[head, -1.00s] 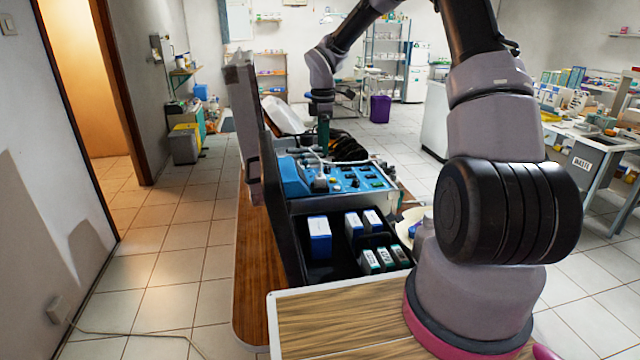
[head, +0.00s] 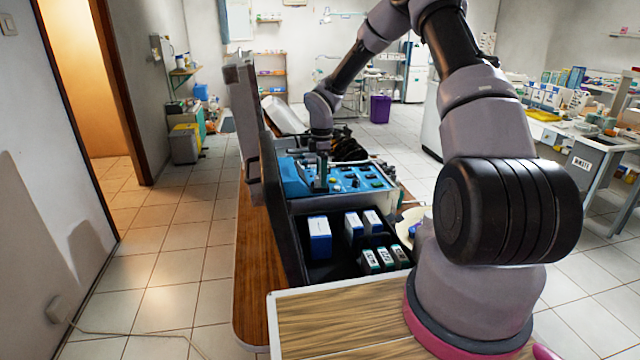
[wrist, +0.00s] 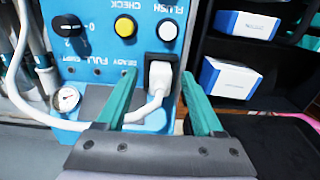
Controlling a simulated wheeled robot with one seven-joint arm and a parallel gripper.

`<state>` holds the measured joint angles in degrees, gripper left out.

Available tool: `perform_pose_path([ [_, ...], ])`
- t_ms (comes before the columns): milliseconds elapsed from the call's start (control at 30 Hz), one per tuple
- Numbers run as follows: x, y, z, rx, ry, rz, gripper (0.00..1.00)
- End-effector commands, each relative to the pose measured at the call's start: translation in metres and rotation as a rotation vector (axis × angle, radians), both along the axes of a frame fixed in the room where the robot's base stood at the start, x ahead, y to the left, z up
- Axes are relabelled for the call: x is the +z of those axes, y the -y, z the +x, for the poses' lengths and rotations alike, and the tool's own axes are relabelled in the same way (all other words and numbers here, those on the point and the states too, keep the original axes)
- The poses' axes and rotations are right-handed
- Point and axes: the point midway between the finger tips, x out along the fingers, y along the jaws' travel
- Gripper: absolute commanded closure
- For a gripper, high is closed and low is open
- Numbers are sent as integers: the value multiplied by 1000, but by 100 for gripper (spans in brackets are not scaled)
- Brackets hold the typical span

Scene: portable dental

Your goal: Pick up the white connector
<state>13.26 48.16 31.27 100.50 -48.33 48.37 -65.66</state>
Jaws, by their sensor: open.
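The white connector (wrist: 160,77) sits in a dark socket on the blue control panel (wrist: 95,95) in the wrist view, with a white cable running from its lower end to the left. My gripper (wrist: 160,95) is open, with one green finger on each side of the connector.
The panel has a black knob (wrist: 67,25), a yellow button (wrist: 125,26), a white button (wrist: 167,31) and a gauge (wrist: 67,98). A black drawer (head: 340,268) below holds several boxes. A tall dark lid (head: 270,190) stands at the panel's left.

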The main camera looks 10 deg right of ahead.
Motion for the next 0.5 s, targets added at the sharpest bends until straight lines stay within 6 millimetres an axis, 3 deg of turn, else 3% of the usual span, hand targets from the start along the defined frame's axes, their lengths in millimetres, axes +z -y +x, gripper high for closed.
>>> perform_pose_path([
  [133,0,0,0,0,1,0,31],
  [167,0,0,0,0,0,0,35],
  [333,0,0,0,0,0,0,100],
  [500,1,0,0,0,0,0,100],
])
